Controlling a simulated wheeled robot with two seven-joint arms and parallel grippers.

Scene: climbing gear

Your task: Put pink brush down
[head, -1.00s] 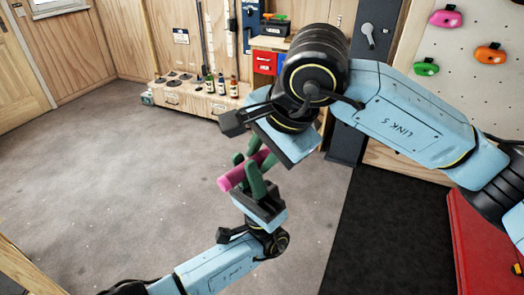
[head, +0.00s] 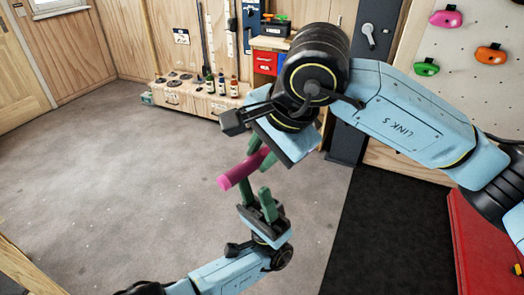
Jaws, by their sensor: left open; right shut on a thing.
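The pink brush (head: 238,174) is in the middle of the head view, held up in the air at a slant. My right gripper (head: 258,153) is above it and shut on it; the gripper's body hides the brush's upper end. My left gripper (head: 257,202) is just below the brush, pointing up, open and empty. Its green fingers stand apart, and the brush is not between them.
A low wooden bench (head: 200,98) with bottles and small items stands at the back wall. A climbing wall (head: 460,65) is at the upper right. The grey floor (head: 110,180) at left is clear.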

